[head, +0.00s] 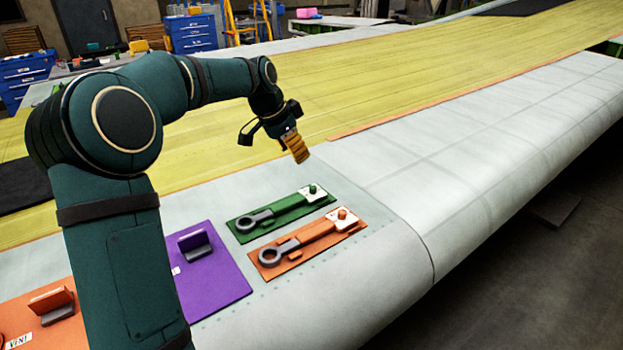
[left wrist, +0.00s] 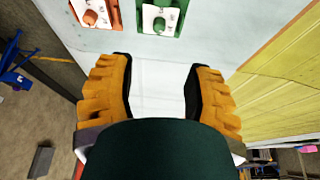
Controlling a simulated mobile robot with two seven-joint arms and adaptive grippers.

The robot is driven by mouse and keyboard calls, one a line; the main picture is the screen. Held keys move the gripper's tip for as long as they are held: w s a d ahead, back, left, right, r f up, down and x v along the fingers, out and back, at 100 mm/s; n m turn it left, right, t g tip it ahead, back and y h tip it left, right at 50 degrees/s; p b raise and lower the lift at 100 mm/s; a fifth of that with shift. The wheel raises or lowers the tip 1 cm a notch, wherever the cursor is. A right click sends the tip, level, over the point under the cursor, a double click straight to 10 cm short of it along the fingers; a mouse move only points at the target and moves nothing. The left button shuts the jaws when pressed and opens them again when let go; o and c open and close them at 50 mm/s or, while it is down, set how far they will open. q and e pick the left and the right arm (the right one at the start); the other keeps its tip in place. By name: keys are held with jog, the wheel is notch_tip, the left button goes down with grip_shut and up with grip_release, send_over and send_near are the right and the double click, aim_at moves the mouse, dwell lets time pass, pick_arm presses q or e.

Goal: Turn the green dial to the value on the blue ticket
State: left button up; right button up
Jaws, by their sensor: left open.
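The green dial (head: 312,190) is a small round knob on a white plate at the right end of a green board (head: 262,217), on the grey wing skin. It also shows at the top edge of the left wrist view (left wrist: 159,24). Its setting is too small to read. I see no blue ticket in either view. My left gripper (head: 297,148) is above and behind the green board, apart from the dial, with its yellow fingers pointing down. In the left wrist view the fingers (left wrist: 160,66) are spread with nothing between them.
An orange board (head: 290,258) with an orange knob (head: 343,213) lies just in front of the green one. Each board carries a grey ring-ended tool. A purple board (head: 215,290) and another orange board (head: 50,327) lie to the left. The wing skin to the right is bare.

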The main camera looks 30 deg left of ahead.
aim_at(313, 187)
pick_arm(q)
jog(key=b+x, duration=0.1)
jog(key=x, duration=1.2)
jog(key=shift+d+f, duration=0.1)
jog(key=shift+f, duration=0.25)
grip_shut()
